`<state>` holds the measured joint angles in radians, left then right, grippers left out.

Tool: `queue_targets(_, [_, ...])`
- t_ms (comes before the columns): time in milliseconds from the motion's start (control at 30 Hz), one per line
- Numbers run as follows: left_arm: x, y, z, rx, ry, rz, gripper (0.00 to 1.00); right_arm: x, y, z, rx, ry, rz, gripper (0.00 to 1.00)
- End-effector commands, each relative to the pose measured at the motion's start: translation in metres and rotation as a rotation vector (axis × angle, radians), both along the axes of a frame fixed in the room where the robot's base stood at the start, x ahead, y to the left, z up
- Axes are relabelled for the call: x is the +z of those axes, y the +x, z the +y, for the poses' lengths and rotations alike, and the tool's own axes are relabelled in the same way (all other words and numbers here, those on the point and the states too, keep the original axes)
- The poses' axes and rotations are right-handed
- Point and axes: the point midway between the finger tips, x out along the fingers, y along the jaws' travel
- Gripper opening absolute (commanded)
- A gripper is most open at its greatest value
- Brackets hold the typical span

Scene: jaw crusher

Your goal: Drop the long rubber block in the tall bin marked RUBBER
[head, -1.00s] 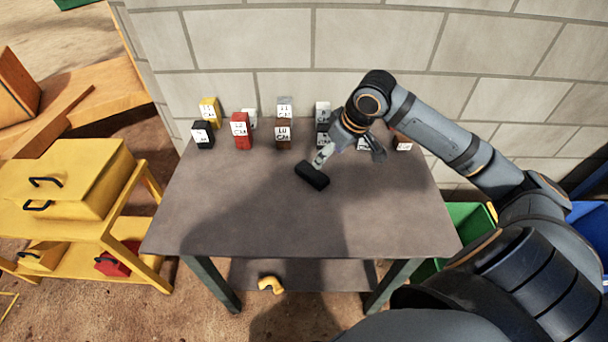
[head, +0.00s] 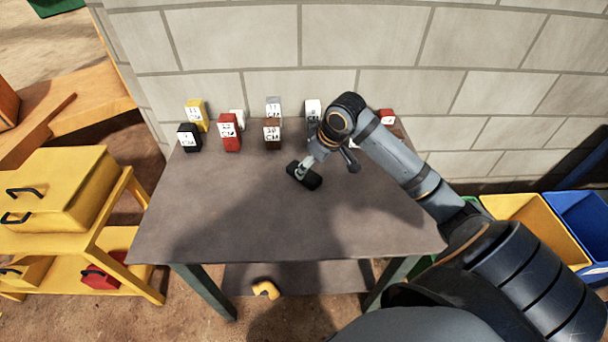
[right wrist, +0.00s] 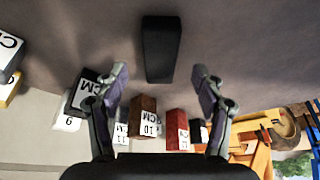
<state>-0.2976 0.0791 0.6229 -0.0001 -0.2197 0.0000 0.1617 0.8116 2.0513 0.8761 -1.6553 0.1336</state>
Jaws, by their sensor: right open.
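A long black block (head: 309,179) lies on the grey table, right of centre. It also shows in the right wrist view (right wrist: 161,48), just ahead of the fingertips and between their lines. My right gripper (head: 327,165) is open and empty. In the head view one finger overlaps the block, and the other is to its right; I cannot tell whether they touch. Both spread fingers show in the right wrist view (right wrist: 160,78). No RUBBER label is readable on any bin. My left gripper is out of view.
Several labelled blocks, including a red one (head: 230,133) and a yellow one (head: 196,114), stand along the table's (head: 220,220) back, before a block wall. A yellow bin (head: 535,222) and a blue bin (head: 583,220) stand at right. The table's front is clear.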

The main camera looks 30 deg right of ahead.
Motion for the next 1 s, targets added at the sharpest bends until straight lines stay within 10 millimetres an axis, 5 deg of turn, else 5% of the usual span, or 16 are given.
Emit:
queue_targets(300, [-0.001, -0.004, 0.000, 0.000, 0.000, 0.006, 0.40, -0.039, 0.020, 0.006, 0.000, 0.004, 0.003, 0.69])
queue_targets(567, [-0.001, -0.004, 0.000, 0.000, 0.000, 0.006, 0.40, -0.041, 0.021, 0.005, 0.000, 0.000, 0.002, 0.68])
queue_targets(1000, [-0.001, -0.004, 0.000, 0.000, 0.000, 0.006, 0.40, -0.041, 0.021, 0.005, 0.000, 0.000, 0.002, 0.08])
